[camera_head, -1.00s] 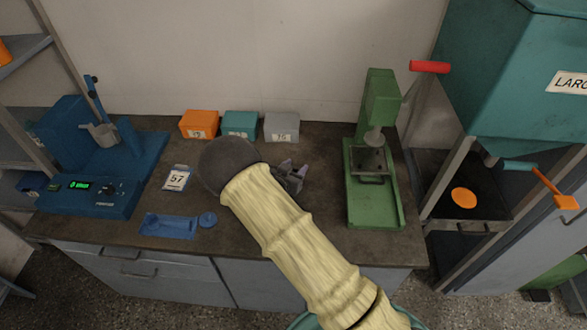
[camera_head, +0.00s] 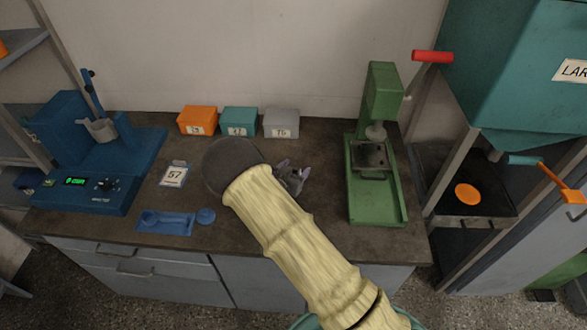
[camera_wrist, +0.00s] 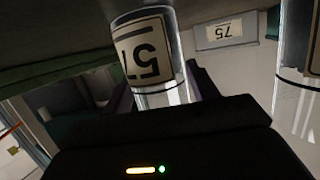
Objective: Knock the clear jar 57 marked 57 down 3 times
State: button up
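The clear jar marked 57 (camera_wrist: 144,55) shows in the wrist view, with a pale label around it reading 57 in dark figures. It sits between the two dark purple fingers of my gripper (camera_wrist: 162,98), which lie against its sides; my gripper appears shut on it. In the head view my gripper (camera_head: 290,175) is over the middle of the bench, right of my dark wrist. The jar is hard to make out there, and whether it touches the bench cannot be told.
A card marked 57 (camera_head: 174,175) and a blue tray (camera_head: 165,223) lie left on the bench (camera_head: 255,238). Orange (camera_head: 197,121), teal (camera_head: 239,121) and grey (camera_head: 281,123) boxes stand behind. A blue machine (camera_head: 85,195) is left, a green press (camera_head: 378,205) right. Another clear cylinder (camera_wrist: 298,95) shows in the wrist view.

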jog(key=shift+o, duration=0.7)
jog(key=shift+s+f, duration=0.35)
jog(key=shift+f, duration=0.35)
jog(key=shift+r, duration=0.15)
jog(key=shift+w+a+r, duration=0.1)
jog(key=shift+w+r, duration=0.05)
jog(key=shift+r, duration=0.1)
notch_tip(320, 180, up, 11)
jog(key=shift+w+f+b, duration=0.15)
jog(key=shift+f+b, duration=0.05)
jog(key=shift+b, duration=0.1)
